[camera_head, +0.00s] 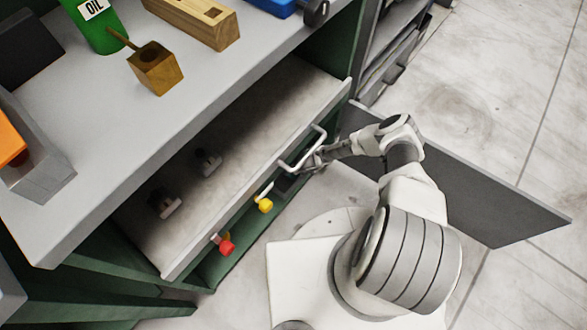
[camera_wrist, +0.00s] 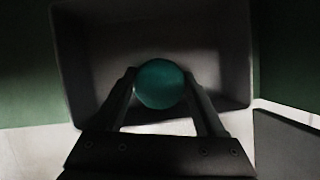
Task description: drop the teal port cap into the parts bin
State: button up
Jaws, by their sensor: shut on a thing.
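The teal port cap (camera_wrist: 160,84) looks round in the wrist view. My gripper (camera_wrist: 160,88) is shut on it, one finger on each side. Behind the cap is a dark grey open box, the parts bin (camera_wrist: 232,88), with its walls around the cap in the picture. I cannot tell how far the cap is from the bin's floor. In the head view my arm reaches to the cabinet's front by a drawer handle; the cap is hidden there.
A pulled-out drawer (camera_head: 222,179) with a pale handle (camera_head: 302,152) is close to my wrist. Red (camera_head: 227,247) and yellow (camera_head: 265,205) knobs are on the front below. A dark open door panel (camera_head: 490,195) stands to the right. The worktop (camera_head: 100,125) holds several things.

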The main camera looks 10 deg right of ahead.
jog(key=shift+f, duration=0.4)
jog(key=shift+f, duration=0.1)
jog(key=o, duration=1.3)
